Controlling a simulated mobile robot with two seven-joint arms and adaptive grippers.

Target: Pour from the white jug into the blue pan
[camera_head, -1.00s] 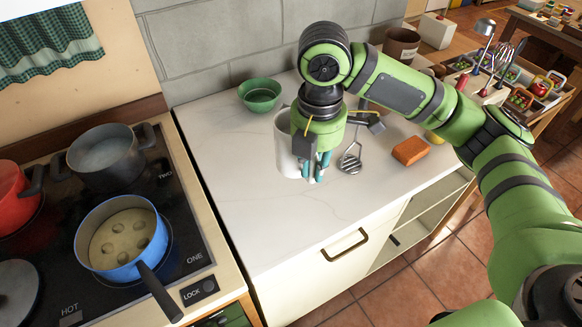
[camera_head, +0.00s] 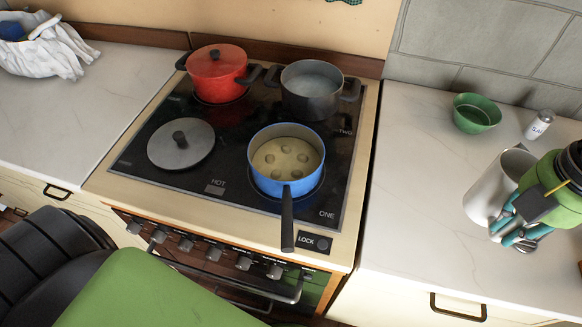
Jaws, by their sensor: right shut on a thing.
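The blue pan (camera_head: 288,183) sits on the front right of the black hob, its dark handle pointing to the front. It holds a pale yellowish liquid with several round lumps. The white jug (camera_head: 490,192) is upright at the right, on or just above the pale counter; I cannot tell which. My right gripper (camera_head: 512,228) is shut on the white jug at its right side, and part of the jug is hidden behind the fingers. The jug's contents do not show. My left gripper is not in view.
A red lidded pot (camera_head: 215,75), a grey pot (camera_head: 311,92) and a loose lid (camera_head: 181,144) are on the hob (camera_head: 218,165). A green bowl (camera_head: 476,113) and a salt shaker (camera_head: 540,124) stand behind the jug. The counter (camera_head: 405,215) between hob and jug is clear.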

